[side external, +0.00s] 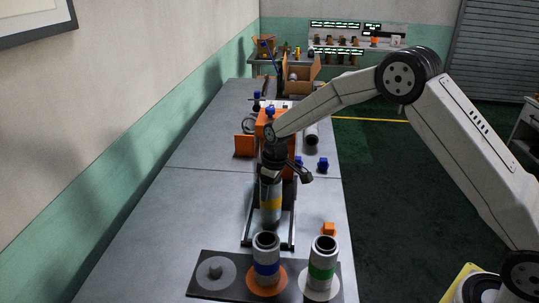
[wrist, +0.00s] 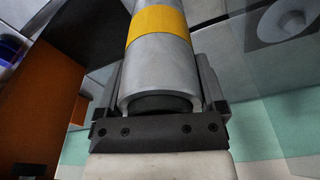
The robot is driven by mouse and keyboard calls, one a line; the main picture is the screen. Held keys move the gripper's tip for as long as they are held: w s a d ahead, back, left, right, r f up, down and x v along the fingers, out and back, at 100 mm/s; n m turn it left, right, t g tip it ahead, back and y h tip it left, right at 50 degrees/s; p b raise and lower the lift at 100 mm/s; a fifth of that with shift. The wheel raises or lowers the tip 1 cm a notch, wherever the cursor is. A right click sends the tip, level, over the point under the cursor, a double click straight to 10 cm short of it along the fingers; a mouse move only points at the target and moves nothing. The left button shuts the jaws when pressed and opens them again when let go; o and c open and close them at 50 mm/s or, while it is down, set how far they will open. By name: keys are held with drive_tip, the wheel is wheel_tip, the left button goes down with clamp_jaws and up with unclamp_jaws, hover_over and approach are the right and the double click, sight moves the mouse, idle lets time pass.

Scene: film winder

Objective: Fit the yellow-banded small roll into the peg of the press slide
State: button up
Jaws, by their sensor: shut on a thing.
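The yellow-banded small roll (side external: 270,205) is a grey cylinder, upright in the side external view. My gripper (side external: 271,180) is shut on its upper part, and the wrist view shows the roll (wrist: 160,55) between the two fingers (wrist: 160,90). The roll is over the press slide (side external: 247,232), a pair of metal rails in front of the orange press (side external: 245,145). The peg of the slide is hidden by the roll, and I cannot tell whether the roll touches it.
A dark board (side external: 205,263) at the front carries a blue-banded roll (side external: 266,262), a green-banded roll (side external: 322,262) and an empty grey disc with a stub (side external: 215,268). A small orange block (side external: 328,229) lies right of the slide. The table's left side is clear.

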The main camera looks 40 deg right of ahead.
drive_tip(key=shift+f, duration=0.4)
idle(0.5)
drive_tip(key=o, duration=1)
drive_tip(key=shift+s+d+r, duration=0.1)
drive_tip(key=shift+s+r, duration=0.1)
drive_tip(key=shift+r, duration=1.75)
drive_tip(key=shift+s+d+r, duration=0.1)
drive_tip(key=shift+s+r, duration=0.1)
drive_tip(key=shift+r, duration=1.7)
